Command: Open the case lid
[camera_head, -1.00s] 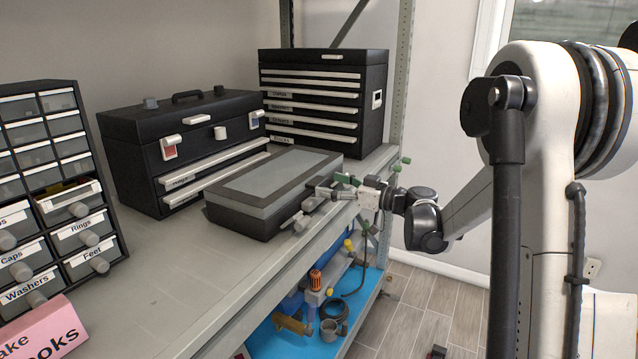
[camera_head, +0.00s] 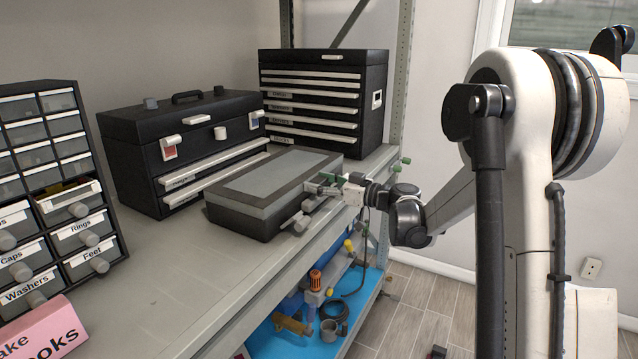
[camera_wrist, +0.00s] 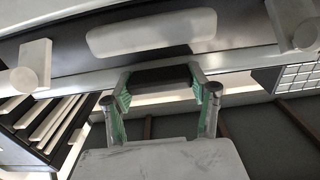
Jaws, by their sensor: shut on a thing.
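A low, flat black case (camera_head: 234,216) with a grey panel on its lid (camera_head: 270,178) lies on the shelf, and the lid looks down. Pale fittings (camera_head: 297,222) stick out from its front side. My gripper (camera_head: 320,188) is at the lid's front edge, near the right end. In the wrist view, my gripper's green-padded fingers (camera_wrist: 161,80) close around a dark piece at the case's edge, which looks like part of the lid. A pale rounded handle (camera_wrist: 150,32) and light latches (camera_wrist: 31,66) on the case show near them. The exact contact is hard to see.
A black toolbox (camera_head: 135,165) stands behind the case to the left, and a black drawer chest (camera_head: 322,65) behind it. A small-parts cabinet (camera_head: 40,95) and pink box (camera_head: 42,328) are at left. The shelf (camera_head: 190,270) is bare in front.

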